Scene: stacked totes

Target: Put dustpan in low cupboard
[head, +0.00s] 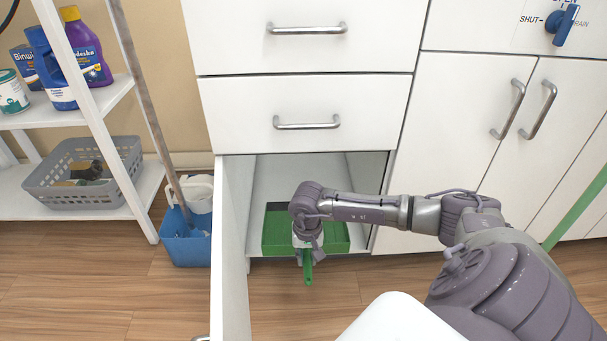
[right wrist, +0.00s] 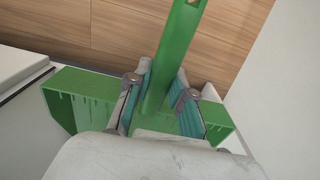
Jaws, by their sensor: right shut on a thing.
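The green dustpan (head: 335,238) is in the opening of the low cupboard (head: 325,170), its pan inside and its handle (head: 308,270) sticking out past the front edge. Whether it rests on the cupboard floor I cannot tell. My right gripper (head: 307,245) reaches in from the right and is shut on the handle. In the right wrist view, the handle (right wrist: 172,62) stands between the two fingers (right wrist: 158,100), with the pan (right wrist: 85,98) behind them. The gripper hides the middle of the pan. The cupboard door (head: 232,240) is open on the left. My left gripper is out of view.
Closed drawers (head: 305,100) are directly above the opening. A blue bucket (head: 187,238) stands left of the open door, beside a white shelf (head: 85,205) with a grey basket (head: 60,190). Closed cupboard doors (head: 450,125) are at right. A green pole (head: 580,210) leans at far right.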

